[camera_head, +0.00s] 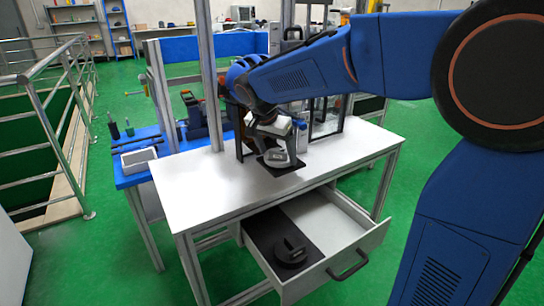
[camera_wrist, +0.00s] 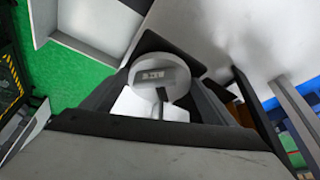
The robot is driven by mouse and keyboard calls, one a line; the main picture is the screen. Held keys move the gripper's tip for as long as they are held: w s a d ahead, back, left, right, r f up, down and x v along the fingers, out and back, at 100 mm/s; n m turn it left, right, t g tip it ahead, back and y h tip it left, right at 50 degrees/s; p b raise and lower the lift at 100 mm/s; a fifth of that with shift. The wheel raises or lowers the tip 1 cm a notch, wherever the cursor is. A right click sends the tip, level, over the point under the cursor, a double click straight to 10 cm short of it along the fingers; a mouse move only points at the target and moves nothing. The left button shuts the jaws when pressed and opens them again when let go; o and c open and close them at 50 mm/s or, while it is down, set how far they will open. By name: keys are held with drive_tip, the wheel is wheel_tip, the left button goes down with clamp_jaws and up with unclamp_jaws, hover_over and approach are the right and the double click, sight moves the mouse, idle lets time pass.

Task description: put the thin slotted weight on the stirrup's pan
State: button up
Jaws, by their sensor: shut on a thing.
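My gripper (camera_head: 272,137) is low over the white tabletop, shut on a pale round disc, the thin slotted weight (camera_wrist: 158,72). In the wrist view the weight lies between the two dark fingers, with lettering on its face and a slot toward the palm. In the head view the weight (camera_head: 277,157) shows only in part below my gripper. A dark flat pad (camera_head: 284,169) lies under or just beyond it; whether they touch, I cannot tell. I cannot make out the stirrup's pan clearly; my arm covers part of the area behind.
An open drawer (camera_head: 345,238) below the white table (camera_head: 205,190) holds a dark slotted weight (camera_head: 291,252) on black lining. Metal uprights (camera_head: 209,80) stand at the table's back. A blue bench (camera_head: 133,178) with tools is at left. The table's front left is clear.

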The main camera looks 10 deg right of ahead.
drive_tip(key=shift+w+d, duration=0.35)
drive_tip(key=shift+d, duration=0.05)
drive_tip(key=shift+a+f, duration=0.1)
drive_tip(key=shift+f, duration=0.15)
drive_tip(key=shift+f, duration=0.1)
drive_tip(key=o, duration=2.1)
drive_tip(key=shift+s, duration=0.1)
drive_tip(key=shift+c, duration=0.2)
drive_tip(key=v, duration=1.2)
